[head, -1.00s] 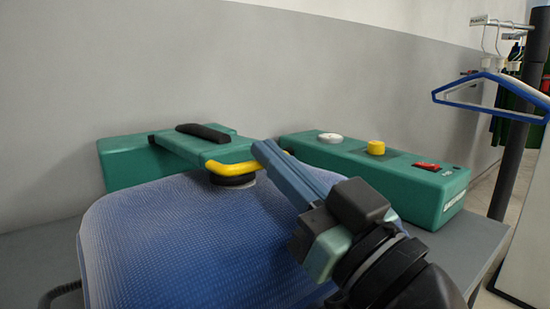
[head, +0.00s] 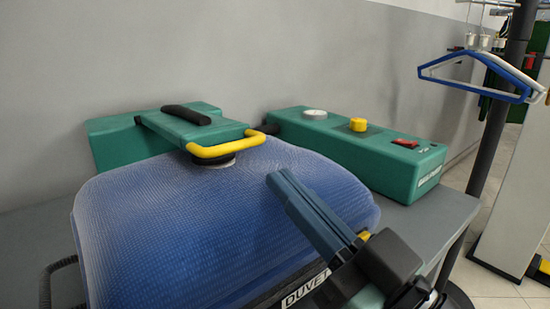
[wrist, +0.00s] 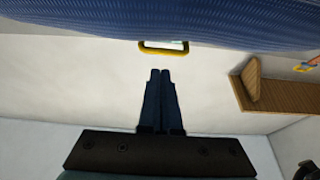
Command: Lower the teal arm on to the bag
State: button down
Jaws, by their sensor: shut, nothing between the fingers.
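The teal arm (head: 190,126) reaches forward from a teal block at the back and has a black grip on top. Its yellow handle (head: 224,147) is at the front end, with a round dark pad under it at the bag's top. The blue mesh bag (head: 210,215) is puffed up below and in front. My gripper (head: 278,183) is shut and empty, over the right part of the bag, to the right of and nearer than the handle. In the wrist view my shut fingers (wrist: 160,75) point towards the yellow handle (wrist: 163,46), apart from it.
A teal control box (head: 345,145) with a gauge, yellow knob and red switch stands on the grey table (head: 440,212) to the right. Blue and white hangers (head: 475,62) hang on a rack at far right. The wall is close behind.

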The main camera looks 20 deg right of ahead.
jog(key=s+r+g+h+p, duration=0.1)
jog(key=s+r+g+p, duration=0.3)
jog(key=p, duration=1.6)
jog(key=r+g+h+p, duration=0.1)
jog(key=r+p, duration=0.5)
jog(key=p, duration=1.4)
jog(key=w+a+f+p, duration=0.1)
jog(key=w, duration=0.2)
jog(key=w+f+p, duration=0.1)
jog(key=w, duration=0.2)
jog(key=w+a+f+p, duration=0.1)
jog(key=w+f, duration=0.1)
jog(key=w, duration=0.1)
jog(key=shift+w+a+p, duration=0.3)
jog(key=shift+a+p, duration=0.05)
jog(key=shift+f, duration=0.75)
jog(key=shift+f, duration=0.1)
